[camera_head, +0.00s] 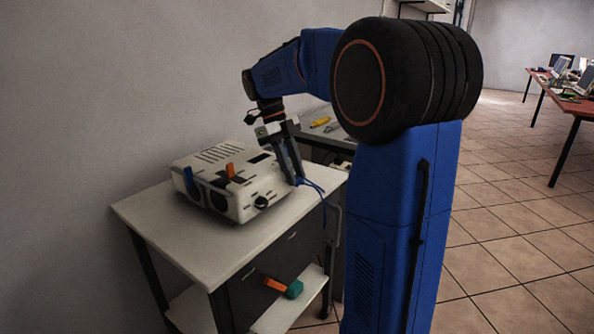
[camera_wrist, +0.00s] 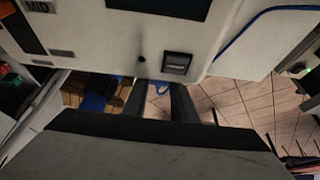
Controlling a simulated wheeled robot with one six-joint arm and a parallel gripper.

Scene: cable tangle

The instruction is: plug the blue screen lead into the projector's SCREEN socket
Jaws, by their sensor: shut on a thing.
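The white projector (camera_head: 225,185) sits on top of the cart; its side face also shows in the wrist view (camera_wrist: 110,45), with the label MID at the left. A dark square socket (camera_wrist: 177,63) is in that face, just above my fingers; I cannot read a SCREEN label. My gripper (camera_head: 297,180) points down at the projector's right side, shut on the blue screen lead (camera_head: 313,186). The lead hangs to the right of the fingers. A bit of blue cable shows between the fingers (camera_wrist: 160,88). The plug itself is hidden, and I cannot tell whether it touches the socket.
The cart top (camera_head: 145,212) is clear at the front left. An orange and teal object (camera_head: 285,287) is low at the cart. A wall stands close behind.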

